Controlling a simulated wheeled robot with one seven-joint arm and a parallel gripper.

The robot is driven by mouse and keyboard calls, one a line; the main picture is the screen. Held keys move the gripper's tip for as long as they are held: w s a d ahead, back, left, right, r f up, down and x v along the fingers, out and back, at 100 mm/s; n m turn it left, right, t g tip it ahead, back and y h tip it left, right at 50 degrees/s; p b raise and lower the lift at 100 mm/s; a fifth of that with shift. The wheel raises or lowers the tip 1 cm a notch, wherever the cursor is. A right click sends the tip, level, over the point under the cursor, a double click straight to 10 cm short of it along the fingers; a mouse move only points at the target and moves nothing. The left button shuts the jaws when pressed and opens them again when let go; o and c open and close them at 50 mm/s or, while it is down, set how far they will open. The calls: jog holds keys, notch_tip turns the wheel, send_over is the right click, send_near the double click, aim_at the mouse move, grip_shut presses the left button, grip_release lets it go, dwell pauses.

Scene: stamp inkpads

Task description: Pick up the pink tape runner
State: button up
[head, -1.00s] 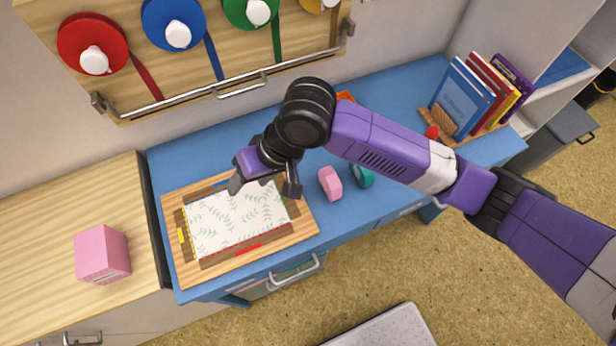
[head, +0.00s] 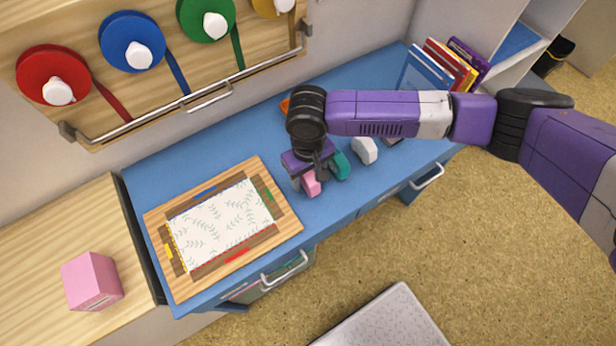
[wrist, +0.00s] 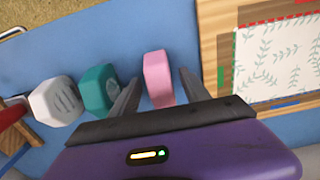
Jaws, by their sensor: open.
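The pink tape runner (head: 311,183) lies on the blue desktop just right of the framed board, partly hidden by my gripper in the head view. In the wrist view the pink tape runner (wrist: 158,78) shows between the two open fingers, nearer the right one. My gripper (head: 312,176) is open and low over it, pointing down. In the wrist view the gripper (wrist: 157,95) has one finger on each side of the runner. I cannot tell whether either finger touches it.
A teal runner (wrist: 99,90) lies just outside the left finger, with a white one (wrist: 54,100) beyond it. The wooden framed board (head: 290,222) is on the other side. A pink box (head: 91,281) stands on the wooden cabinet. Books (head: 450,65) stand at the far right.

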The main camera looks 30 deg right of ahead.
jog(key=shift+f, duration=0.65)
grip_shut()
jog(key=shift+r, duration=0.1)
notch_tip(320, 180, up, 20)
jog(key=b, duration=0.1)
dwell(0.3)
jog(key=c, duration=0.7)
grip_release()
grip_shut()
